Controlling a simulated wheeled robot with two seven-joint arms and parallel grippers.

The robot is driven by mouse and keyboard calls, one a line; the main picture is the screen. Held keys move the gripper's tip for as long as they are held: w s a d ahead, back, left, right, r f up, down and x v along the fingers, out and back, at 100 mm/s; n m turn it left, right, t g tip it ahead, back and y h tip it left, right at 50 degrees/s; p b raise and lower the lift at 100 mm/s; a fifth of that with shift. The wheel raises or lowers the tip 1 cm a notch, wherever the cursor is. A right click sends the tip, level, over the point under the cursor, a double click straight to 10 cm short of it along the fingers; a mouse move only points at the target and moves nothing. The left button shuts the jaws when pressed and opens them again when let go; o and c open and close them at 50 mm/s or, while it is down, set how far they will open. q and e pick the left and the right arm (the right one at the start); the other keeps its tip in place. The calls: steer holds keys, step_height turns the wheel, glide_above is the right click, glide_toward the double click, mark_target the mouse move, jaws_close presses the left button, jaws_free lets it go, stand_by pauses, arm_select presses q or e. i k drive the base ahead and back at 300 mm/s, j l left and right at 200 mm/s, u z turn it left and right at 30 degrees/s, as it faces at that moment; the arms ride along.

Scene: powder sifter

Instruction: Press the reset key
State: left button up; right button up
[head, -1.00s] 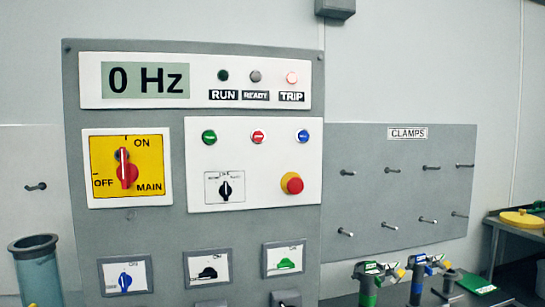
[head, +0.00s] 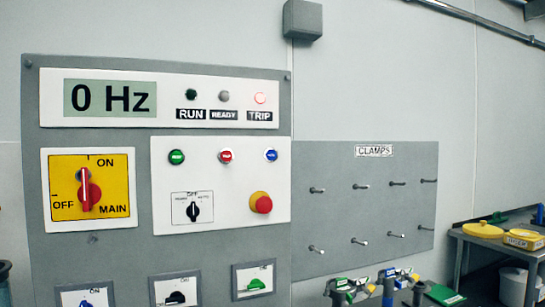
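A grey control panel (head: 140,247) fills the left of the head view. On its white button plate (head: 230,195) sit a green button (head: 177,157), a red button (head: 226,156) and a blue button (head: 271,155) in a row. The print on the buttons is too small to read, so I cannot confirm which is the reset key. The display (head: 110,97) reads 0 Hz. The TRIP lamp (head: 260,98) glows red; the RUN lamp (head: 191,95) and READY lamp (head: 223,97) look unlit. Neither of my grippers is in view.
A red mushroom button (head: 262,204) on a yellow base is below the blue button. The yellow main switch (head: 88,189) is at left, its handle upright towards ON. A pegboard labelled CLAMPS (head: 365,210) is at right, with a side table (head: 500,240) beyond. Clamps are below.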

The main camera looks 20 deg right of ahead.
mark_target(271, 154)
steer(key=i+j+z, duration=0.2)
steer(key=j, duration=0.4)
steer(key=j+z, duration=0.25)
steer(key=j, duration=0.35)
steer(key=i+j+z, duration=0.2)
steer(key=j, duration=0.4)
steer(key=k, duration=0.1)
